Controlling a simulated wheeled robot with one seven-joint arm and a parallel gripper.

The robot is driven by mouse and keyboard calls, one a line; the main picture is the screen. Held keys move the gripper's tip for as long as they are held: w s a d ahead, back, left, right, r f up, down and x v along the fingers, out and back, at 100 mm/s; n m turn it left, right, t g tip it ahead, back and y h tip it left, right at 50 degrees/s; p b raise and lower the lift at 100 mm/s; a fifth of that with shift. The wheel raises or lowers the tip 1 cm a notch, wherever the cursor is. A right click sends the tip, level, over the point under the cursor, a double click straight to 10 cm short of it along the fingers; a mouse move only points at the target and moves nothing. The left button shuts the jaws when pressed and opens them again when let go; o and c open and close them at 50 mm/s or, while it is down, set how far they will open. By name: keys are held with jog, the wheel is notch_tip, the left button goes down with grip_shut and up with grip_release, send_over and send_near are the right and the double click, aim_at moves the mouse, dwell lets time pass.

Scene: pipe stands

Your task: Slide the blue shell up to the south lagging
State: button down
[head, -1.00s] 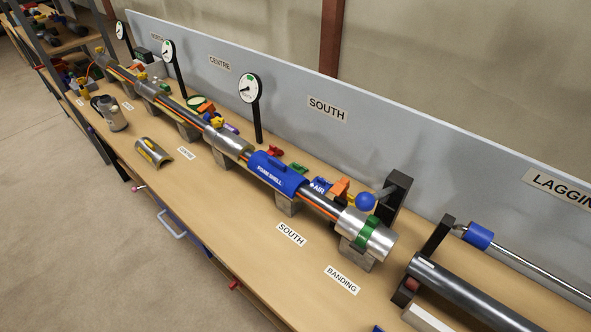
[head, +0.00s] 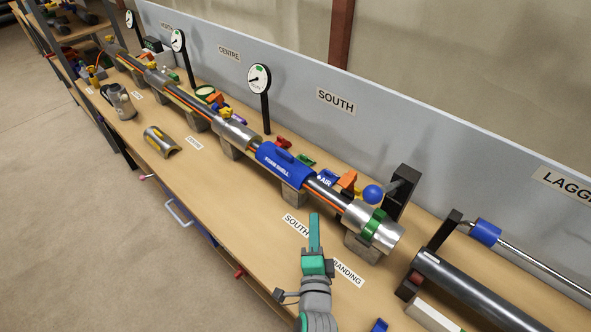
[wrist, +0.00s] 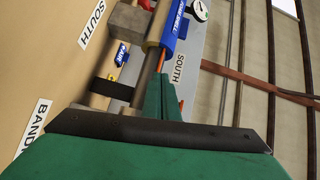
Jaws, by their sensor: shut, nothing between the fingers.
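The blue foam shell (head: 285,164) sits on the dark pipe at the south stretch, and it also shows in the wrist view (wrist: 172,24). A silver lagging sleeve (head: 372,228) with a green band is on the pipe to its right. Bare pipe with an orange line shows between them. My gripper (head: 314,218), with green fingers, is shut and empty in front of the pipe, near the SOUTH label and apart from the shell.
A blue AIR tag (head: 325,181) and an orange valve handle (head: 348,181) stand by the bare pipe. A blue ball (head: 373,194) and a black bracket (head: 403,190) are behind the right sleeve. A gauge (head: 259,78) stands behind the pipe.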

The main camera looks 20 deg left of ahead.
aim_at(295, 175)
jog(key=shift+m+y, duration=0.5)
jog(key=shift+y, duration=0.1)
jog(key=w+a+r, duration=0.1)
jog(key=w+a, duration=0.1)
jog(key=w, duration=0.2)
jog(key=w+a+r, duration=0.1)
jog(key=w+a, duration=0.1)
jog(key=w, duration=0.2)
jog(key=w+a+r, duration=0.1)
jog(key=w+a, duration=0.2)
jog(key=w, duration=0.1)
jog(key=shift+w+a+r, duration=0.1)
jog(key=shift+w+r, duration=0.05)
jog(key=shift+r, duration=0.25)
jog(key=a, duration=0.1)
jog(key=w+a, duration=0.1)
jog(key=a, duration=0.1)
jog(key=shift+f, duration=0.1)
jog(key=shift+a, duration=0.5)
jog(key=shift+d, duration=0.15)
jog(key=shift+w, duration=0.1)
